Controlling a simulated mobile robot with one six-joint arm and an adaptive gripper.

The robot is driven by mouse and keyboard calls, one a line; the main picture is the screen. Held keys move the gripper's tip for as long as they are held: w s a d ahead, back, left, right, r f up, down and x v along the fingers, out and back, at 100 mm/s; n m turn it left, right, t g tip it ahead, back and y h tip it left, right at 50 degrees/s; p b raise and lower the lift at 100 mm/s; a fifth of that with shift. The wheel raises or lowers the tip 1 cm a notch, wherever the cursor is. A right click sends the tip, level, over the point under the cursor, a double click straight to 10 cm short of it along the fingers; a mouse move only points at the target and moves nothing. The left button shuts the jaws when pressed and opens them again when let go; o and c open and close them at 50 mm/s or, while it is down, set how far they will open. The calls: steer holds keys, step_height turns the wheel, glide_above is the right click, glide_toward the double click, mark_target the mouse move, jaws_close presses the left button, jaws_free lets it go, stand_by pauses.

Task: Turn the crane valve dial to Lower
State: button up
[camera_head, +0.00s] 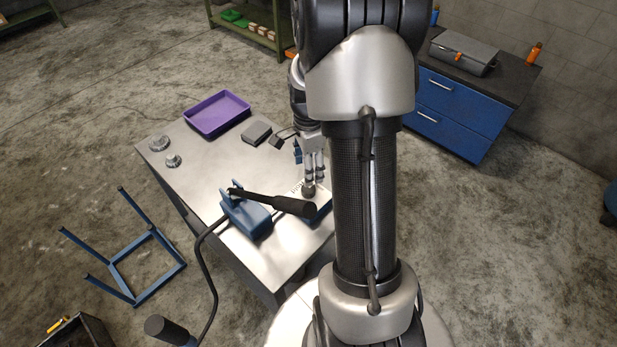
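The crane valve is a small blue box with a white, lettered top plate (296,188), on the front right part of the metal table. Its dark dial knob (309,190) stands on the plate; its pointer direction and the lettering are too small to read. My gripper (314,180) points down from above with its fingertips at or just over the knob. I cannot tell whether the fingers touch or grip it. My arm hides the right side of the valve.
A blue pump with a long black lever handle (280,203) stands just left of the valve, its handle reaching close to it. The metal table (205,170) also bears a purple tray (217,113), gears (159,143) and a grey box (256,133).

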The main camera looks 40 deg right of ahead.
steer(key=shift+r, duration=1.55)
steer(key=s+a+r+n+t, duration=0.2)
steer(key=s+a+r+n, duration=0.1)
steer(key=a+r+n, duration=0.85)
steer(key=s+a+r+n+t, duration=0.1)
steer(key=s+a+r+n, duration=0.1)
steer(key=s+a+n, duration=0.3)
steer(key=s+a+r+n+t, duration=0.1)
steer(key=s+a+r+n, duration=0.2)
steer(key=s+a+n, duration=0.3)
steer(key=shift+s+a+r+t, duration=0.3)
steer(key=shift+s+a+r, duration=0.05)
steer(key=shift+a, duration=0.25)
